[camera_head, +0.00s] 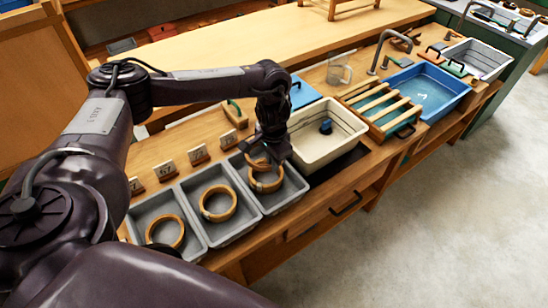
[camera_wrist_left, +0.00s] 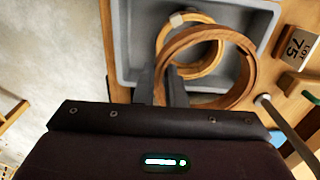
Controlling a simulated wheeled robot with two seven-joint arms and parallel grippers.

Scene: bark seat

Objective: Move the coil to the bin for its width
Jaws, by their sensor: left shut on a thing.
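My left gripper (camera_head: 268,160) is over the rightmost of three grey bins (camera_head: 291,194). In the left wrist view its fingers (camera_wrist_left: 163,88) are shut on the rim of a wooden-coloured coil (camera_wrist_left: 250,72). Another tan coil (camera_wrist_left: 193,74) with a pale band lies lower, inside the grey bin (camera_wrist_left: 131,40); it also shows in the head view (camera_head: 274,187). The held coil overlaps it in view, and I cannot tell whether they touch. The middle bin (camera_head: 191,203) holds a banded coil (camera_head: 231,211). The left bin (camera_head: 141,222) holds another coil (camera_head: 181,236).
A cream basin (camera_head: 338,150), slatted rack (camera_head: 378,108) and blue tub (camera_head: 432,92) lie right. Open floor (camera_head: 430,210) lies in front.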

